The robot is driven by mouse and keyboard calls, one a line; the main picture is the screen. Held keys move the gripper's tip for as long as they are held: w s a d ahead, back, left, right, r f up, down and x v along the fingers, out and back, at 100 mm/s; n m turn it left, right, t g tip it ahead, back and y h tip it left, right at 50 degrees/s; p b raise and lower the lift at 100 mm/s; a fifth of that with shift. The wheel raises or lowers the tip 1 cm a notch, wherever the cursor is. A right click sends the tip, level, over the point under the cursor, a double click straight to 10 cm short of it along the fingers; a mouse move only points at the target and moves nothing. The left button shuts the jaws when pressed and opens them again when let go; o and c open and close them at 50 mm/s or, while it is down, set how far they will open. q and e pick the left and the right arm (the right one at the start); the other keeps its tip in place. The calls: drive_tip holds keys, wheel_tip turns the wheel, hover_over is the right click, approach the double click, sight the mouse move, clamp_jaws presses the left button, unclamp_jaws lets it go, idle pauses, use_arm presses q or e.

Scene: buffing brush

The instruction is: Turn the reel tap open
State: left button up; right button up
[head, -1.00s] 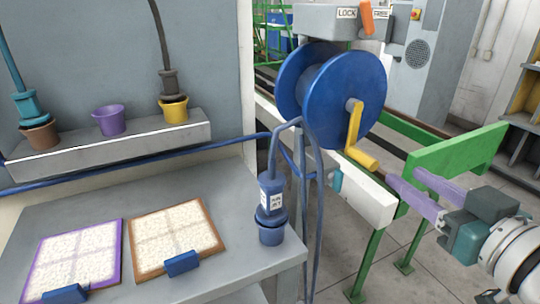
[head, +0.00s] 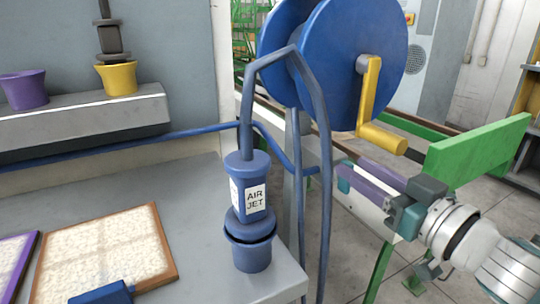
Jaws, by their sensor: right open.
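The blue hose reel (head: 365,45) stands at the upper right with a yellow crank (head: 370,95) on its face. A small teal piece (head: 343,186), which looks like the reel tap, shows below the reel. It is mostly hidden by my right gripper's purple fingers. My right gripper (head: 352,167) reaches in from the right, its fingers apart and their tips at the tap. I cannot tell whether the tap lies between them or whether they touch it. My left gripper is not in view.
A blue air jet tool (head: 249,190) sits in a blue cup (head: 250,253) on the grey bench's corner, its hose looping up beside the reel. A green rail (head: 478,150) stands behind my right gripper. Yellow (head: 117,80) and purple (head: 24,90) cups stand on the shelf.

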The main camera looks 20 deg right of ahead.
drive_tip(key=shift+w, duration=0.85)
clamp_jaws()
